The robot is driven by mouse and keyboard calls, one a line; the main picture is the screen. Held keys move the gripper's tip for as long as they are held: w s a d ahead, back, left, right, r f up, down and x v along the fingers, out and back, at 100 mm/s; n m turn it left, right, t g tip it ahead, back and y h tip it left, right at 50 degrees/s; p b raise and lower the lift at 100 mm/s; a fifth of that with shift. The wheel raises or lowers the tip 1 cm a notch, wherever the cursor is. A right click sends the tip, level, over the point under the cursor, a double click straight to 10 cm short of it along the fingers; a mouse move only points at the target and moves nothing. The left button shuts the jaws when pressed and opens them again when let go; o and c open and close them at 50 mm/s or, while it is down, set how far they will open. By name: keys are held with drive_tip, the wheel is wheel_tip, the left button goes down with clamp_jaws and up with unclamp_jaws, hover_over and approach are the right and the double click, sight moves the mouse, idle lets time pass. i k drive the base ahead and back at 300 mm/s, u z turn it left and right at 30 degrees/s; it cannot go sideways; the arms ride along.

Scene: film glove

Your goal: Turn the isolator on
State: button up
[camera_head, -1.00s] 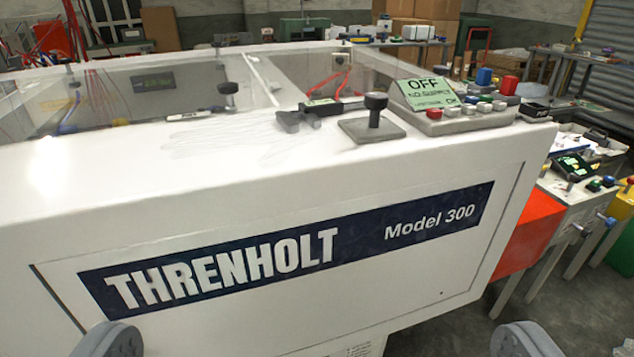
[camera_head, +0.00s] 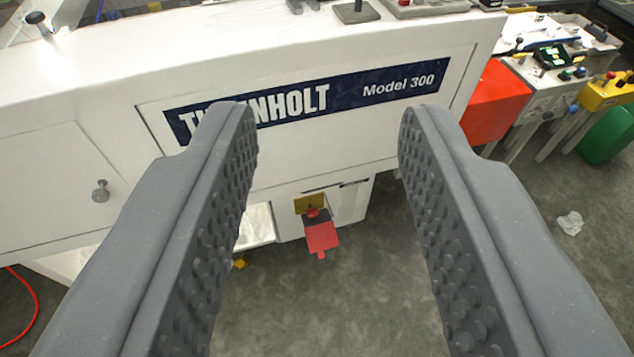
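A red and yellow device that looks like the isolator sits low on the front of the white machine (camera_head: 300,170), below its blue name panel. Its yellow plate (camera_head: 311,203) is behind a small red knob (camera_head: 313,213), and a red flap or tag (camera_head: 321,237) hangs below the knob. The knob's exact position is too small to tell. My gripper (camera_head: 325,130) is wide open and empty. Its two grey studded fingers frame the device from left and right, and the device appears between and beyond them, apart from both.
A control box (camera_head: 425,8) is cut off at the top edge. An orange-red panel (camera_head: 497,100) and a small bench with controls (camera_head: 550,65) stand at the right. A red cable (camera_head: 28,310) lies at the lower left. The floor below the device is mostly clear.

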sight(312, 212)
drive_tip(key=z, duration=1.2)
drive_tip(key=k, duration=1.1)
drive_tip(key=u, duration=0.65)
drive_tip(key=i, duration=1)
